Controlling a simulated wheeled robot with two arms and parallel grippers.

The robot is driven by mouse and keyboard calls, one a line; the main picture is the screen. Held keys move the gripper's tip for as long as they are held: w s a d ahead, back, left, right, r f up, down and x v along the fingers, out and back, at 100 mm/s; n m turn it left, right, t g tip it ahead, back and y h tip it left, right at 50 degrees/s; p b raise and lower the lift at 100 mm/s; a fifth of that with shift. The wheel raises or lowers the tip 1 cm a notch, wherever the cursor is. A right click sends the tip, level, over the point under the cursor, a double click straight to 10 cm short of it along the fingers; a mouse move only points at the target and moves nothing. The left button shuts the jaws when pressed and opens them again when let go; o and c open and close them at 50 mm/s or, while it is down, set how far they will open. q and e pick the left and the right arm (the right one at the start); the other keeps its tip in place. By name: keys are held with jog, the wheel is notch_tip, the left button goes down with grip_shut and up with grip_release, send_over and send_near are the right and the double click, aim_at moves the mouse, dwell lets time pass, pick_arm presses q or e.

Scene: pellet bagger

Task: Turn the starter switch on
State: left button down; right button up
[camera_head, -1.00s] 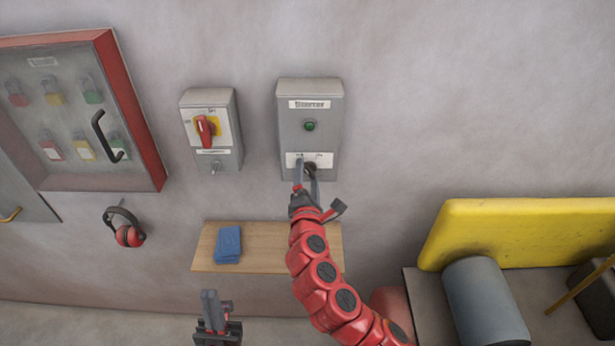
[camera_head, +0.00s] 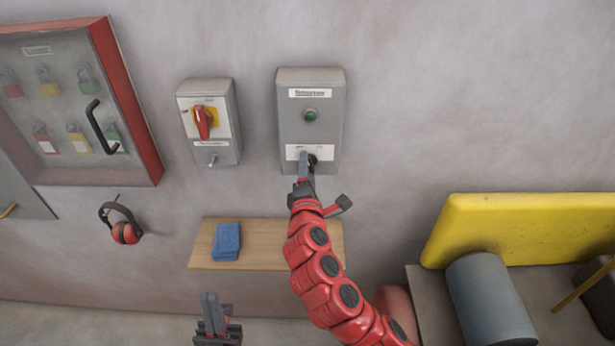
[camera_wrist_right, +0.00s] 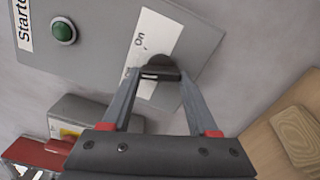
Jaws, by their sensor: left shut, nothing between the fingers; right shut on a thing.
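The starter box (camera_head: 311,88) is a grey case on the wall with a "Starter" label and a green button (camera_head: 311,116). Its black starter switch (camera_wrist_right: 160,68) sits on a white plate at the lower end; "On" is readable on the plate in the right wrist view. My right gripper (camera_head: 309,160) is at the switch, its two fingers shut on the black knob. In the head view the fingers hide most of the knob. My left gripper (camera_head: 211,300) is shut and empty, low in the picture, below the wooden shelf.
A grey isolator box (camera_head: 210,95) with a red handle is left of the starter. A lock cabinet (camera_head: 150,110), ear defenders (camera_head: 124,232), and a shelf (camera_head: 275,250) with blue cloths (camera_head: 227,241) are near. A yellow panel (camera_head: 520,230) stands at right.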

jog(key=shift+r+m+b, duration=0.1)
jog(key=shift+m+b, duration=4.7)
jog(key=shift+b, duration=1.7)
jog(key=o, duration=1.4)
jog(key=shift+d+r, duration=0.1)
jog(key=shift+s, duration=0.1)
